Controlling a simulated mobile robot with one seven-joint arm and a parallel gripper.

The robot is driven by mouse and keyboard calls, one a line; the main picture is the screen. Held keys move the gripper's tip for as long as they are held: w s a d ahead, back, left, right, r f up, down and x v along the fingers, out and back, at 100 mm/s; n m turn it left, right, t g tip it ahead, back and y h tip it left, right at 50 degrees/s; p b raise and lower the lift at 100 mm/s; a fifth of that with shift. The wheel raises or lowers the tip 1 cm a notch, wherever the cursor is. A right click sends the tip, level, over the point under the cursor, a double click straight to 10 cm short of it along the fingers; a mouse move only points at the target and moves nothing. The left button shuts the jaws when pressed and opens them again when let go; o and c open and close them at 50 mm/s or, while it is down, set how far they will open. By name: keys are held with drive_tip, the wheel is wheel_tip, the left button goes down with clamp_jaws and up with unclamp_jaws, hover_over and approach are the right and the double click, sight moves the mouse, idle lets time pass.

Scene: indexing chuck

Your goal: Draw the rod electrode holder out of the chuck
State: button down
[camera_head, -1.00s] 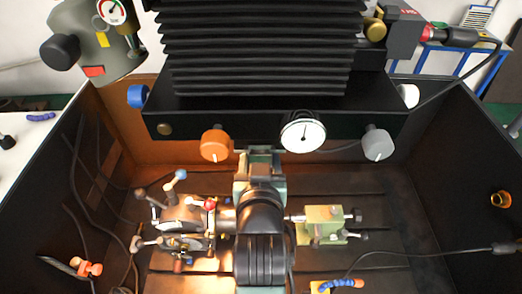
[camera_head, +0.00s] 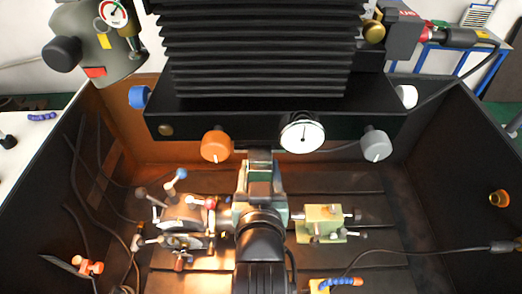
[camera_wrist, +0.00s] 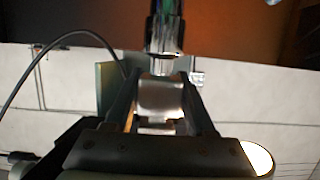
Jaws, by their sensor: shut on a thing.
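My gripper (camera_wrist: 163,103) is shut on the rod electrode holder, whose silver block (camera_wrist: 160,95) shows between the two fingers in the wrist view. A bright chrome cylinder (camera_wrist: 165,32) stands just beyond the block, in line with it. I cannot tell whether this cylinder belongs to the holder or to the chuck, nor whether holder and chuck are apart. In the head view my gripper points away from the camera, its tips near the underside of the black machine head (camera_head: 265,122). The holder is not clear there.
A fixture with several ball-ended levers (camera_head: 182,220) stands left of my gripper. A pale green block fixture (camera_head: 322,223) stands to the right. An orange knob (camera_head: 215,146) and a dial gauge (camera_head: 302,134) sit on the machine head's front. Dark tank walls (camera_head: 450,145) enclose the area.

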drive_tip(key=shift+v, duration=1.5)
drive_tip(key=shift+s+f, duration=0.15)
drive_tip(key=shift+f, duration=0.05)
drive_tip(key=shift+s, duration=1.95)
